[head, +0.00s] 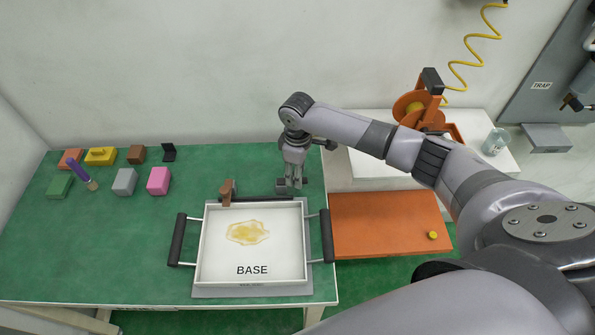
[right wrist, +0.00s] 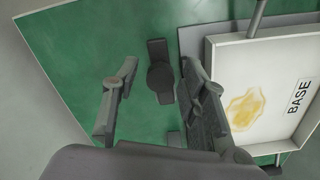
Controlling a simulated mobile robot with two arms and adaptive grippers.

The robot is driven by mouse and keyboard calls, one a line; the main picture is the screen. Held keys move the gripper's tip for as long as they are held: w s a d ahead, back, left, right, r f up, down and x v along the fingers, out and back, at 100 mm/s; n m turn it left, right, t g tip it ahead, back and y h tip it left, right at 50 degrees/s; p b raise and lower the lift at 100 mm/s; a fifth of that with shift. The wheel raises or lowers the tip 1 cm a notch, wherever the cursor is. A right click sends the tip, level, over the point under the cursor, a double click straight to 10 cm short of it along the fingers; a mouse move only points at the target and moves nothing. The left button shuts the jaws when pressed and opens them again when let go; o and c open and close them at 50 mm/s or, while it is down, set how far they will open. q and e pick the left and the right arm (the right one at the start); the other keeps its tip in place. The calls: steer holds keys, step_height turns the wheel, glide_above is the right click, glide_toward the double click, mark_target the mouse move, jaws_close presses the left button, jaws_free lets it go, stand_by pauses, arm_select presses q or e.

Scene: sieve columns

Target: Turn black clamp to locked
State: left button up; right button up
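The black clamp (right wrist: 160,72) shows in the right wrist view as a dark bar with a round hub, on the green table beside the tray. My right gripper (right wrist: 159,64) is open, with one finger on each side of the clamp in that picture. I cannot tell whether either finger touches it. In the head view my right gripper (head: 290,186) points down at the tray's back right corner and largely hides the clamp. The white tray (head: 202,250), marked BASE, holds a yellowish patch. My left gripper is not in view.
A brown upright piece (head: 227,192) stands at the tray's back edge. Several coloured blocks and a black piece (head: 169,153) stand at the back left. An orange board (head: 385,225) lies to the right. The green table's left front is clear.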

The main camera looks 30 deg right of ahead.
steer(key=shift+f, duration=0.3)
steer(key=shift+c, duration=0.5)
jaws_close()
